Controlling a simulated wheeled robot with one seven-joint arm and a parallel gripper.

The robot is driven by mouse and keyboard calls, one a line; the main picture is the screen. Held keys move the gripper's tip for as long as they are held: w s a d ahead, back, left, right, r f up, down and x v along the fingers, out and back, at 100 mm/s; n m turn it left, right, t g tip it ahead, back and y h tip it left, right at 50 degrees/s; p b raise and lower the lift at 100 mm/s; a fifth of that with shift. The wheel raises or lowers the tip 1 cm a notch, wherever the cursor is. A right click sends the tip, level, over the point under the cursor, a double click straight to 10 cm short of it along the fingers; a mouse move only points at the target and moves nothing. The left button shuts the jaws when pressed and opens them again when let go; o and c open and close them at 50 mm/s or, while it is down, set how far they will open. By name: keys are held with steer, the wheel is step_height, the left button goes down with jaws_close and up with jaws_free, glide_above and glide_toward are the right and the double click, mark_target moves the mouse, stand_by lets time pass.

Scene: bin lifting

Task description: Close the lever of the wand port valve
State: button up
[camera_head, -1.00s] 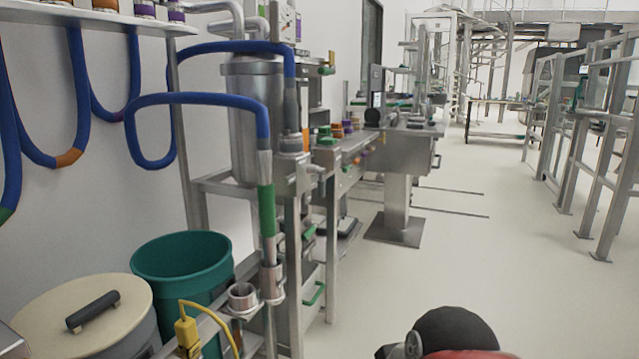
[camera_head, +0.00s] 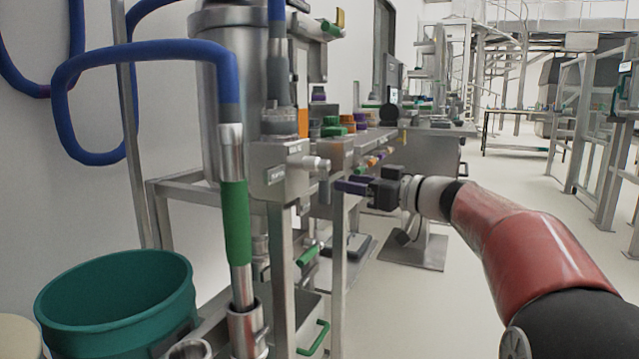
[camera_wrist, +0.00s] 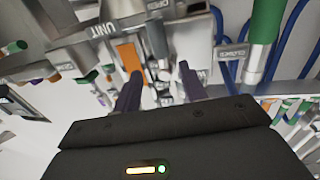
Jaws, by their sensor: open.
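My gripper (camera_head: 350,187), with dark purple fingers, is out in front of the steel station, right of its grey box (camera_head: 274,170). A metal stub with a pale round end (camera_head: 311,163) sticks out of that box toward the gripper's left. I cannot tell for sure whether this is the wand port valve lever. Green-handled levers show lower down, one under the box (camera_head: 307,256) and one near the floor (camera_head: 314,338). In the wrist view my gripper (camera_wrist: 159,72) is open and empty, its two fingers apart, with metal fittings and an orange part (camera_wrist: 131,58) beyond them.
A wand with a green sleeve (camera_head: 236,225) and blue hose (camera_head: 150,50) stands in a metal holder (camera_head: 247,333) on the left. A teal bin (camera_head: 115,300) is at lower left. The floor (camera_head: 420,315) to the right is open.

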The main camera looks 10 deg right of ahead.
mark_target(325, 179)
steer(key=p+x, duration=0.1)
steer(key=x, duration=0.6)
steer(key=shift+a, duration=0.15)
steer(key=shift+c, duration=0.3)
jaws_close()
